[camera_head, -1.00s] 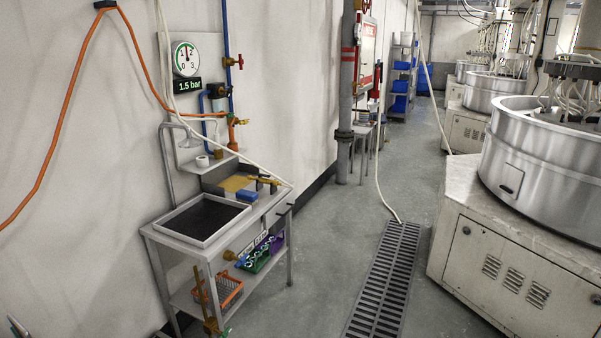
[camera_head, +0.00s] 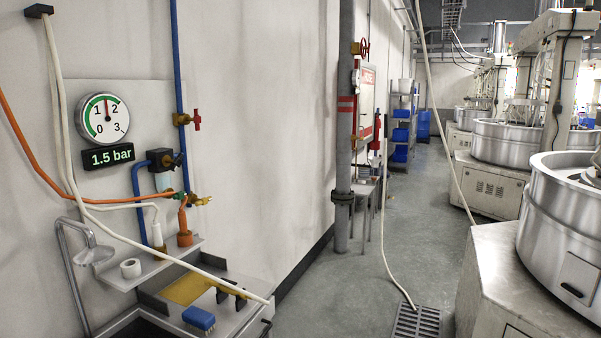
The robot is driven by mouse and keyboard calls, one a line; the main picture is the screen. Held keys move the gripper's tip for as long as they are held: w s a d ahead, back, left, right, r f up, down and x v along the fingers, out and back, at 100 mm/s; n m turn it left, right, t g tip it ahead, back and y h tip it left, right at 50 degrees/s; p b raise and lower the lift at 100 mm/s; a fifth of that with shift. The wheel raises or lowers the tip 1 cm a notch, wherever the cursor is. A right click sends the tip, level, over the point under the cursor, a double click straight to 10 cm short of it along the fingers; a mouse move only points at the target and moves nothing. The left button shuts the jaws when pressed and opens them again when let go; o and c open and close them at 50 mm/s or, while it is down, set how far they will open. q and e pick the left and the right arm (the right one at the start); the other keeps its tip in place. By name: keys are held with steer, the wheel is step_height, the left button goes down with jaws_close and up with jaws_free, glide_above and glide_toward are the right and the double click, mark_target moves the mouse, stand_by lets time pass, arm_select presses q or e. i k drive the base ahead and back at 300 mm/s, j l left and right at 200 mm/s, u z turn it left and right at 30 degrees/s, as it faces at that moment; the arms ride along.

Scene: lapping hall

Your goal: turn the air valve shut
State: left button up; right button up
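A valve with a red handle (camera_head: 197,120) and a brass body (camera_head: 181,119) sits on the blue pipe (camera_head: 176,60) on the left wall. The red handle stands out to the right of the pipe; I cannot tell for sure how far it is turned. A round gauge (camera_head: 103,119) left of it has its needle pointing nearly straight up, between 1 and 2. The display (camera_head: 109,156) below reads 1.5 bar. Neither of my grippers is in view.
A metal bench (camera_head: 240,318) with a blue brush (camera_head: 199,318) and a shelf (camera_head: 150,274) stand below the valve. An orange hose (camera_head: 32,148) and a pale hose cross in front of the wall.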

mark_target(197, 119)
steer(key=i+u, duration=0.4)
steer(key=i, duration=0.15)
steer(key=i+l+u, duration=0.1)
steer(key=i+u, duration=0.25)
steer(key=i, duration=0.2)
steer(key=i+l+u, duration=0.15)
steer(key=l, duration=0.25)
steer(key=i+l+u, duration=0.1)
steer(key=l, duration=0.25)
steer(key=i+l+u, duration=0.15)
steer(key=l, duration=0.25)
steer(key=i+l+u, duration=0.1)
steer(key=l, duration=0.35)
